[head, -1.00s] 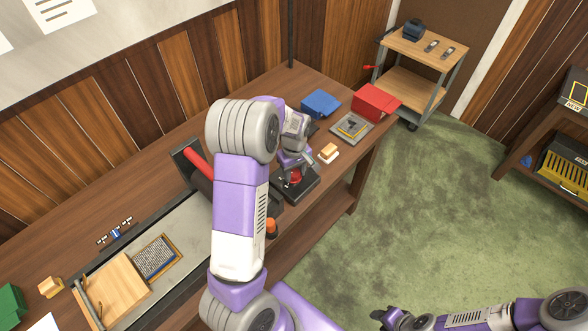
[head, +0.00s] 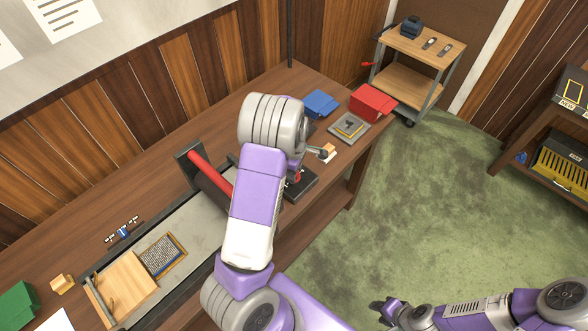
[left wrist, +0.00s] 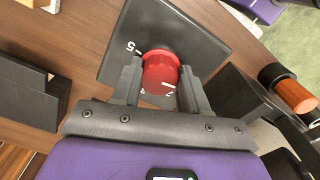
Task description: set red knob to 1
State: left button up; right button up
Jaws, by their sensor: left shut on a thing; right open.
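The red knob (left wrist: 160,68) stands on a dark square plate (left wrist: 180,30) and shows as a small red patch in the head view (head: 298,176). My left gripper (left wrist: 161,74) is shut on the knob, one finger on each side. A white "5" with a dash shows on the plate at the knob's upper left. Other white marks sit near the knob's lower edge, partly hidden by the fingers; a white line shows there, but I cannot tell its number for certain. In the head view my left arm hides most of the gripper. My right gripper (head: 380,311) is open and empty over the floor.
On the bench, a red box (head: 372,103), a blue box (head: 320,103), a grey plate (head: 350,127) and a small wooden block (head: 328,150) lie beyond the knob. An orange-capped cylinder (left wrist: 292,94) stands beside the plate. A cart (head: 420,70) stands at the back.

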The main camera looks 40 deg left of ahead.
dwell(0.5)
pick_arm(q)
jog(key=o, duration=1.1)
jog(key=shift+c, duration=0.2)
notch_tip(320, 180, up, 8)
jog(key=shift+f+p, duration=0.2)
jog(key=shift+p, duration=0.5)
